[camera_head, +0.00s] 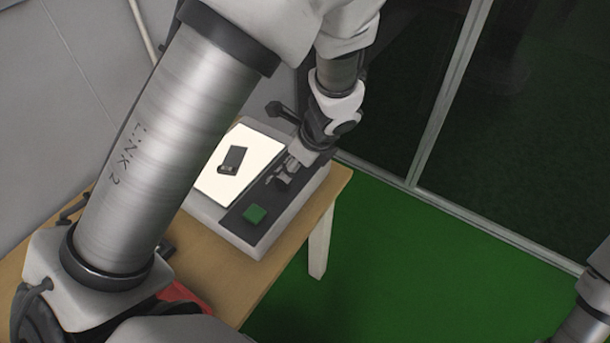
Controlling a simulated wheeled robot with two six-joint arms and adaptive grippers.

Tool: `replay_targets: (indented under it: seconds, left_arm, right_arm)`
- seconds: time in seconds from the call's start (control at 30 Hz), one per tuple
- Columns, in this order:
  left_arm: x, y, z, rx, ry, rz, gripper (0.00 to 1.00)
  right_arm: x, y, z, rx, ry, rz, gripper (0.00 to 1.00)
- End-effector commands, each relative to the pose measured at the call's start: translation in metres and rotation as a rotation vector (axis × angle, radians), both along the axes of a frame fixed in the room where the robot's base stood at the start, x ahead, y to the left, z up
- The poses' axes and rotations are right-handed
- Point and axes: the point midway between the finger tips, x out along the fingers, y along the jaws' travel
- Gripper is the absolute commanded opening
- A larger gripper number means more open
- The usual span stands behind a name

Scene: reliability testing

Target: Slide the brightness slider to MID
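The light box (274,237) is a grey device on a wooden table, with a bright white panel (212,187) and a dark control strip (236,220) along its right side. A green square button (255,214) sits at the near end of the strip. My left gripper (282,179) is low over the farther part of the strip, pointing down. Its fingers are small and dark here, so I cannot tell whether they are open or shut, or touching anything. The brightness slider cannot be made out; the gripper covers that part of the strip. My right gripper is out of view.
A small dark device (234,158) lies on the white panel. The wooden table (237,287) ends just right of the box, above a green floor (385,265). A red object (180,295) shows partly behind my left arm. Glass panels (400,90) stand behind.

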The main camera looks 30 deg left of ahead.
Motion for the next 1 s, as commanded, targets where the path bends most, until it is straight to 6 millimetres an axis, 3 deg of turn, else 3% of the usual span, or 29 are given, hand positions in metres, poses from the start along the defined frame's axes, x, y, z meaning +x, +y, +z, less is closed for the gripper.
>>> replay_targets:
  seconds: [0.33,0.67,0.7,0.83,1.0]
  left_arm:
    - [0.0,0.023,-0.06,-0.006,0.002,0.003,0.5]
    - [0.001,0.028,-0.068,-0.005,0.001,0.002,0.5]
    - [0.001,0.028,-0.068,-0.005,0.001,0.002,0.46]
    - [0.001,0.028,-0.068,-0.005,0.001,0.002,0.0]
    - [0.001,0.028,-0.068,-0.005,0.001,0.003,0.0]
  right_arm:
    - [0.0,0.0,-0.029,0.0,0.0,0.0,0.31]
    - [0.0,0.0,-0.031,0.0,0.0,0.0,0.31]
    - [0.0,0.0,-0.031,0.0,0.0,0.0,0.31]
    - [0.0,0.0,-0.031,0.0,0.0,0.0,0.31]
    - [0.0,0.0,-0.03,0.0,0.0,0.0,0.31]
